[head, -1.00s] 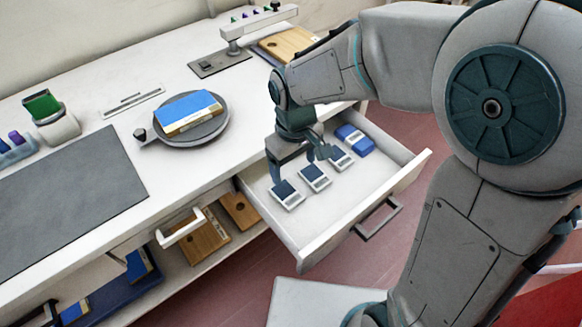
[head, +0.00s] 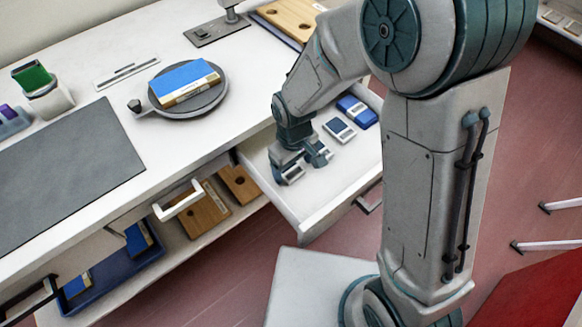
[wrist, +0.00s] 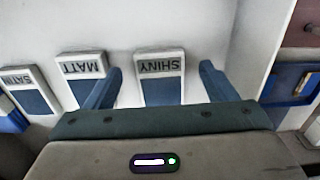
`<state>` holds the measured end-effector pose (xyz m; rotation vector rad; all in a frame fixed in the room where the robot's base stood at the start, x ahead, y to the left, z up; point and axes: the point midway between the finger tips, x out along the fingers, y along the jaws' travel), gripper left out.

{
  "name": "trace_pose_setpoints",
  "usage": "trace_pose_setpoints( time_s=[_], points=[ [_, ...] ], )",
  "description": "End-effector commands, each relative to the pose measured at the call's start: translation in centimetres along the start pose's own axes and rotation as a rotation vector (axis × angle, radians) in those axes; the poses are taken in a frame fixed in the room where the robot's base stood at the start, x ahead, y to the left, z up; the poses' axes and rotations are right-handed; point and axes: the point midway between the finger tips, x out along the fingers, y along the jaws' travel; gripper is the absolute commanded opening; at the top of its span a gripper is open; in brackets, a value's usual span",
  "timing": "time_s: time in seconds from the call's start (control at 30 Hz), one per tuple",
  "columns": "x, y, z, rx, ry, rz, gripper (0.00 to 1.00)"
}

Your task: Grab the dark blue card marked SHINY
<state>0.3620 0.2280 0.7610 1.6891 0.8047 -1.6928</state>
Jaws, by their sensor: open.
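The SHINY card (wrist: 161,83) is dark blue with a pale label end and lies flat in the open drawer (head: 312,222). In the wrist view its label reads upside down. My gripper (wrist: 160,69) is open, with one finger on each side of this card and nothing held. The left finger stands between it and the MATT card (wrist: 86,82). The SATIN card (wrist: 32,92) lies further left and also shows in the head view (head: 339,130). In the head view my gripper (head: 302,170) is low in the drawer and largely hides SHINY and MATT.
A blue box (head: 357,112) lies beyond SATIN in the drawer. The drawer wall (wrist: 246,60) is close to my right finger. On the worktop, a round stand (head: 187,103) holds a blue-topped block (head: 184,82). A blue tray (head: 117,277) is on the lower shelf.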

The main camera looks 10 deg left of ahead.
Motion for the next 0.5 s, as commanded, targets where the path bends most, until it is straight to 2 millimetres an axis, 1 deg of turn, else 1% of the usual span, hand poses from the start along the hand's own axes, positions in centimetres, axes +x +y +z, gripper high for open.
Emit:
trace_pose_setpoints(
  time_s=[0.03, 0.13, 0.4, 0.43, 0.47, 0.5],
  points=[
    [0.8, 0.0, 0.0, 0.000, -0.002, -0.001, 0.78],
    [1.6, 0.0, -0.1, 0.000, 0.000, 0.000, 0.78],
    [1.8, 0.0, -0.1, -0.001, 0.002, 0.000, 0.78],
    [1.8, 0.0, -0.1, -0.001, 0.002, 0.000, 0.73],
    [1.8, 0.0, -0.1, -0.001, 0.002, 0.000, 0.64],
    [1.8, 0.0, -0.1, -0.001, 0.002, 0.000, 0.53]
  ],
)
